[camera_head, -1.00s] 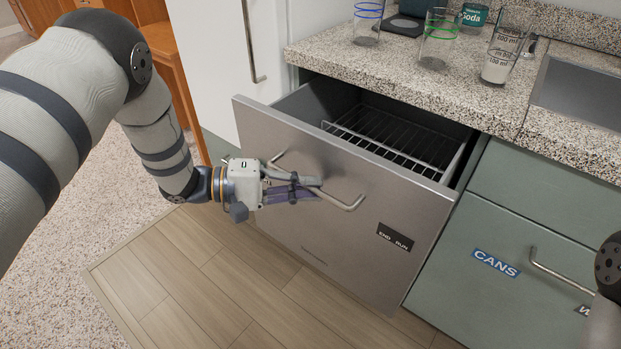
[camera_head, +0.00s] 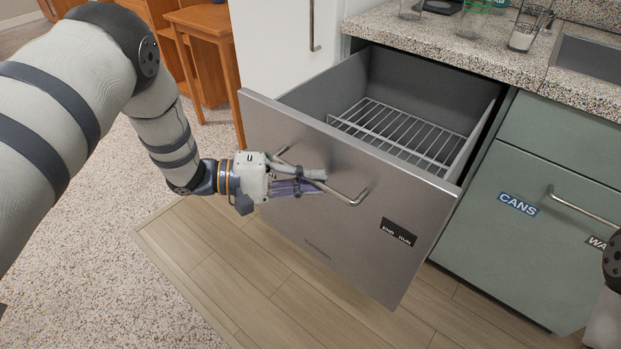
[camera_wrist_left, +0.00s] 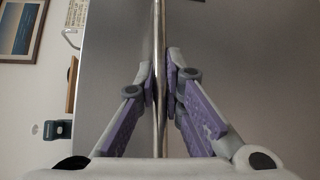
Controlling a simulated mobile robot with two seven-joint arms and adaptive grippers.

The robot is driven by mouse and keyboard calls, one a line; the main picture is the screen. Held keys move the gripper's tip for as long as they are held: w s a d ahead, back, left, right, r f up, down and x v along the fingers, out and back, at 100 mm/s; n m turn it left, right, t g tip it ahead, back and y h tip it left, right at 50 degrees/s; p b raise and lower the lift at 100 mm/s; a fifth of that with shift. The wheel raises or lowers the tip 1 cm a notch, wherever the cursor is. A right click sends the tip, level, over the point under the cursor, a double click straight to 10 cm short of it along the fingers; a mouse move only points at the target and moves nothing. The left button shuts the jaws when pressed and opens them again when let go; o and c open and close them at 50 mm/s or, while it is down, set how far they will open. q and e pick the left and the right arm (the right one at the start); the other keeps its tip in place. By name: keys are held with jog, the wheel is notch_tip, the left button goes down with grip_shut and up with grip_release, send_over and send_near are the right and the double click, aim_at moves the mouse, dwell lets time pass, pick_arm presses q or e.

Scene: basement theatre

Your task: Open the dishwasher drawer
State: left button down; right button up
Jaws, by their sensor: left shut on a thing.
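The dishwasher drawer (camera_head: 345,215) is a stainless steel front pulled well out from under the counter. A wire rack (camera_head: 395,135) shows inside it. Its bar handle (camera_head: 343,194) runs across the front. My left gripper (camera_head: 318,180) is at the handle's left and middle part. In the left wrist view its purple-padded fingers (camera_wrist_left: 160,85) are closed on either side of the metal handle bar (camera_wrist_left: 159,25). Part of the handle is hidden behind the fingers in the head view. My right gripper is not in view; only a bit of my right arm shows at the right edge.
A green cabinet (camera_head: 533,235) labelled CANS, with its own bar handle, stands to the right. The speckled counter (camera_head: 450,45) above holds several glasses. A white tall door (camera_head: 275,50) is at the left. Wooden floor (camera_head: 270,300) in front is clear.

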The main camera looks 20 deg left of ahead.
pick_arm(q)
jog(key=shift+r, duration=0.1)
jog(key=c, duration=1.7)
grip_release()
jog(key=v, duration=1.2)
jog(key=shift+s, duration=0.1)
